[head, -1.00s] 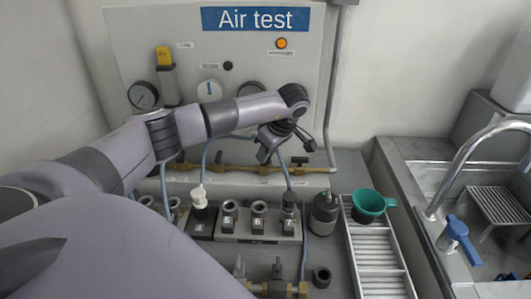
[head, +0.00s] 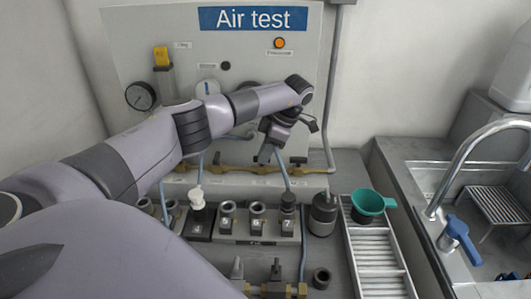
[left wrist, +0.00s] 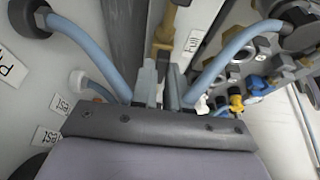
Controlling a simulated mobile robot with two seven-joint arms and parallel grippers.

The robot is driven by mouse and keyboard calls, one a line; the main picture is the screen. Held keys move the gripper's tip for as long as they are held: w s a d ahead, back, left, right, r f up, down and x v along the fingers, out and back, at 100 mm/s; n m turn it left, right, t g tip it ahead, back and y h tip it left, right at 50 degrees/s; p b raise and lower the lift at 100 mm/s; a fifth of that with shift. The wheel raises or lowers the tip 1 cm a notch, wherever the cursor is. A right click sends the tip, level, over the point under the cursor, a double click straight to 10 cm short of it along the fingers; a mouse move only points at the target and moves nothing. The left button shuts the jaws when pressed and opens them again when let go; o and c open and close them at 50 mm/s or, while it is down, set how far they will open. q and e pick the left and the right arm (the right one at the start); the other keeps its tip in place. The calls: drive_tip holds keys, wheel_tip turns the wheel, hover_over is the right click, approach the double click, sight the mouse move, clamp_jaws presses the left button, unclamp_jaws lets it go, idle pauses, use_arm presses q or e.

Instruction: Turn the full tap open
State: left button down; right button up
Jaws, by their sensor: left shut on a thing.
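My left gripper (head: 266,156) reaches to the brass pipe (head: 235,169) low on the air test panel, its fingers pointing down. In the left wrist view the two fingers (left wrist: 160,88) are close together beside the "Full" label (left wrist: 193,40), with a brass part (left wrist: 164,28) just beyond them. The gripper is shut on what I take to be the full tap's handle. The handle is mostly hidden between the fingers, so its exact angle cannot be told. My right gripper is not in view.
The panel carries a pressure gauge (head: 140,96) and an orange lamp (head: 279,43). Blue hoses (head: 284,175) run down to a numbered block (head: 256,239). A sink with a tap (head: 458,160) is at right.

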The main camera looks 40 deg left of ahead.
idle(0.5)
use_arm(q)
drive_tip(key=c, duration=1.1)
unclamp_jaws()
drive_tip(key=shift+r, duration=0.1)
drive_tip(key=b+v, duration=0.1)
drive_tip(key=v, duration=0.6)
